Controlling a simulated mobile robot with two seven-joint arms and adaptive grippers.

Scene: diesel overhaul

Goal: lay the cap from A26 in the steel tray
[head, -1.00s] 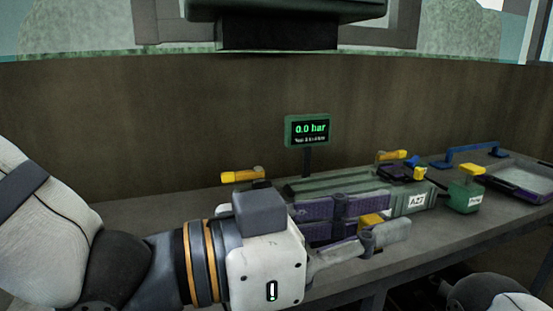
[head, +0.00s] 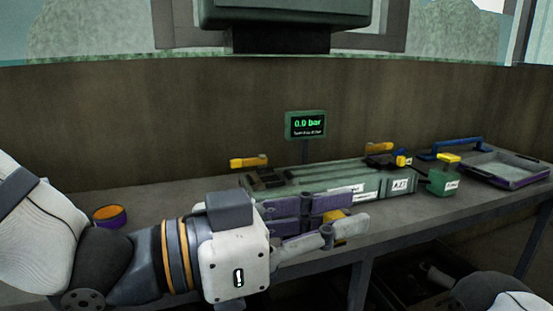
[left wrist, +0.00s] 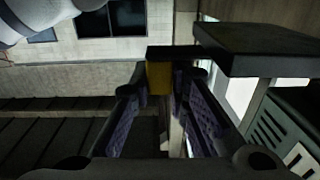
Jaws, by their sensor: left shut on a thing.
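My left gripper (head: 346,212) is shut on a small yellow cap (head: 335,215), held in front of the green housing near the bench's front edge. In the left wrist view the yellow cap (left wrist: 160,78) sits between the fingertips (left wrist: 163,90), with a dark piece against its far end. The steel tray (head: 508,164), shallow with a dark purple rim, lies at the right end of the bench, well apart from the gripper. I cannot read an A26 label; the fingers hide part of the housing front.
The long green housing (head: 315,175) carries yellow-handled parts and an A27 label (head: 400,186). A green box with a yellow top (head: 446,178) and a blue handle (head: 450,147) stand near the tray. A 0.0 bar display (head: 306,124) stands behind. An orange-purple ring (head: 110,215) lies left.

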